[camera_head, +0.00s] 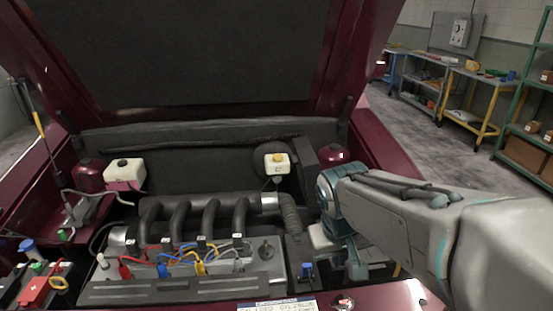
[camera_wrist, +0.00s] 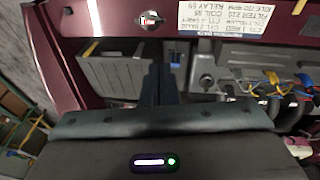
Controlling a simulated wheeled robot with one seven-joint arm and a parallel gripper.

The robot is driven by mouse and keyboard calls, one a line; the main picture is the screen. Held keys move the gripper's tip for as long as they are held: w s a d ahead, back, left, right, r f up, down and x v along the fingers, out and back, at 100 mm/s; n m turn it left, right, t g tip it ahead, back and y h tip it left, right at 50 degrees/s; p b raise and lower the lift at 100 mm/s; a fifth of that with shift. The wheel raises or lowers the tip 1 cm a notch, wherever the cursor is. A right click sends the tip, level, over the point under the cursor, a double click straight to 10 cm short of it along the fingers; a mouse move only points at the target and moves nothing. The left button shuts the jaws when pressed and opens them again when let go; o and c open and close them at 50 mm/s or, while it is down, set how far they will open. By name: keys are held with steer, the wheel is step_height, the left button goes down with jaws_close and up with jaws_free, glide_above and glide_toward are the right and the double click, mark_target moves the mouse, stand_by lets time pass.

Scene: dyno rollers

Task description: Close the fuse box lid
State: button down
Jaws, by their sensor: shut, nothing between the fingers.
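The fuse box is most likely the grey box (camera_wrist: 112,62) left of my fingers in the wrist view, right of a blue connector in the head view. My arm hides most of it in the head view. A pale grey piece (camera_head: 322,238) beside my wrist may be its lid; the lid's angle cannot be told. My gripper (camera_wrist: 160,72) is shut and empty, its dark fingers pointing into the bay between the grey box and the blue connector (camera_wrist: 175,60). Whether they touch the box cannot be told.
The dark red car's hood (camera_head: 200,50) is raised above the bay. The engine (camera_head: 185,275) with coloured leads lies left of my arm. The front edge carries a label (camera_head: 275,305) and a red-marked knob (camera_head: 343,302).

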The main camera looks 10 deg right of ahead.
steer(key=w+d+f+n+t+h+b, duration=0.15)
steer(key=w+h, duration=0.25)
steer(key=w, duration=1)
steer(key=w+d+f+n+h+b, duration=0.2)
steer(key=w+f+h+b, duration=0.15)
steer(key=w, duration=1.05)
steer(key=w+a+f+n+t+h+b, duration=0.25)
steer(key=w+a+f+t, duration=0.2)
steer(key=w+a, duration=0.45)
steer(key=w+a+f+n+t+h+b, duration=0.1)
steer(key=w+a+f+n+t+h, duration=0.25)
steer(key=w+a, duration=0.55)
steer(key=w+d+r+t+y+p, duration=0.1)
steer(key=w+d+r+p, duration=0.1)
steer(key=w+d, duration=0.6)
steer(key=d, duration=0.4)
steer(key=shift+t, duration=0.35)
steer(key=shift+d, duration=0.15)
